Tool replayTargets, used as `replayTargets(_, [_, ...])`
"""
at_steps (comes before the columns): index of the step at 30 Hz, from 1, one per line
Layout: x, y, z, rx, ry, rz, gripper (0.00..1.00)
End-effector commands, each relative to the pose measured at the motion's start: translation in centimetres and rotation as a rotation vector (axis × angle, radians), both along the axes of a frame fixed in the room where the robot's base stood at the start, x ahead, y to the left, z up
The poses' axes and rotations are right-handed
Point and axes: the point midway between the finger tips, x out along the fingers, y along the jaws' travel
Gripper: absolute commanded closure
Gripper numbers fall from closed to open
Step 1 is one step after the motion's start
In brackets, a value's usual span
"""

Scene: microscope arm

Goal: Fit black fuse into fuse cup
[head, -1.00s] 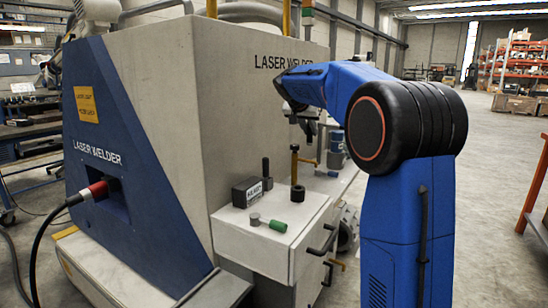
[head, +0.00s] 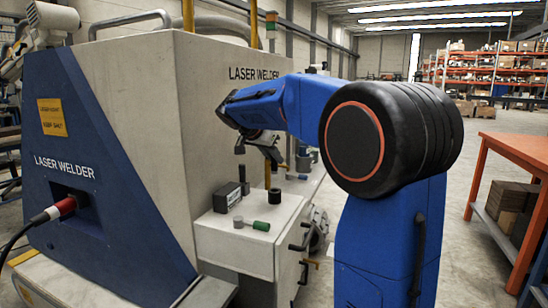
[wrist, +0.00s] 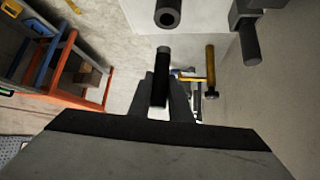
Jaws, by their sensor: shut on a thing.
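My gripper (wrist: 160,100) is shut on the black fuse (wrist: 161,76), a dark rod with a grey end that sticks out past the fingertips in the wrist view. The fuse cup (wrist: 168,14), a short black ring with an open hole, stands at the top edge of that view, apart from the fuse. The cup also shows in the head view (head: 274,196), upright on the light cabinet top (head: 214,225). There my gripper (head: 272,155) hangs above the cabinet's far side. I cannot make out the fuse clearly in the head view.
A black box (head: 227,197), a dark upright post (head: 242,173), a grey cap (head: 238,222) and a green cylinder (head: 261,226) share the cabinet top. A yellow pipe (head: 267,173) rises behind the cup. The laser welder (head: 150,130) walls the left. An orange table (head: 510,150) stands right.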

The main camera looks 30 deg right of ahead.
Motion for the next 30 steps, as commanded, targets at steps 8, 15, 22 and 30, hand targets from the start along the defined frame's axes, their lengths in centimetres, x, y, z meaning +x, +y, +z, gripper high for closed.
replayTargets(8, [0.0, 0.0, -2.1, -0.001, 0.002, 0.001, 1.0])
replayTargets(15, [0.0, 0.0, -4.0, 0.0, 0.002, 0.001, 1.0])
replayTargets(22, [0.0, 0.0, -5.2, 0.0, 0.001, 0.001, 1.0])
replayTargets(30, [0.0, 0.0, -5.6, 0.0, 0.001, 0.001, 1.0])
